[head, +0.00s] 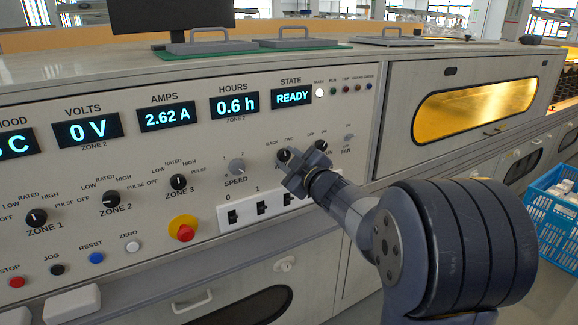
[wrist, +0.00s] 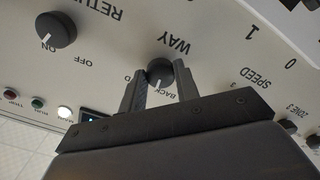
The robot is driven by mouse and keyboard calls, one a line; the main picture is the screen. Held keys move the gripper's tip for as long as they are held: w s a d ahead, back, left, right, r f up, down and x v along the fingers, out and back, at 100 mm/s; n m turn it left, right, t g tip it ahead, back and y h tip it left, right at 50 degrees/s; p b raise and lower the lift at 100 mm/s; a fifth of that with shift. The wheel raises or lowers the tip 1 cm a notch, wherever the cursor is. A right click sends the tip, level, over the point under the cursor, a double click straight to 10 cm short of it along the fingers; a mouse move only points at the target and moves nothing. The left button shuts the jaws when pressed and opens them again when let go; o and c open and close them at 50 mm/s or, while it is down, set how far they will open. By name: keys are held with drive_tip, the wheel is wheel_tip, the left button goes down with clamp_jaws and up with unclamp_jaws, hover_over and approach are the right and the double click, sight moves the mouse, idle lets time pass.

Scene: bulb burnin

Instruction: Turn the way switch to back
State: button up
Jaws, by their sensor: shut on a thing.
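The way switch is a round black knob with a white pointer mark. In the wrist view the way switch (wrist: 158,73) sits between the two fingers, with the upside-down label WAY above it and BACK just below. Its white mark faces the label side, near BACK; I cannot tell whether it is fully on it. In the head view the way switch (head: 283,155) is partly covered by my gripper (head: 292,170). My gripper (wrist: 160,90) is shut on the knob, one finger on each side.
The RETURN knob (wrist: 56,30) lies beside it in the wrist view, pointing at ON. In the head view the SPEED knob (head: 236,166) is to the left and a white strip of black rocker switches (head: 247,211) is below. The STATE display (head: 292,95) reads READY.

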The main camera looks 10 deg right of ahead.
drive_tip(key=shift+n+b, duration=0.9)
drive_tip(key=shift+n, duration=1.1)
drive_tip(key=o, duration=1)
drive_tip(key=p+v, duration=0.1)
drive_tip(key=v, duration=0.9)
drive_tip(key=shift+s+d+p, duration=0.15)
drive_tip(key=shift+s+p, duration=0.2)
drive_tip(key=shift+s, duration=0.05)
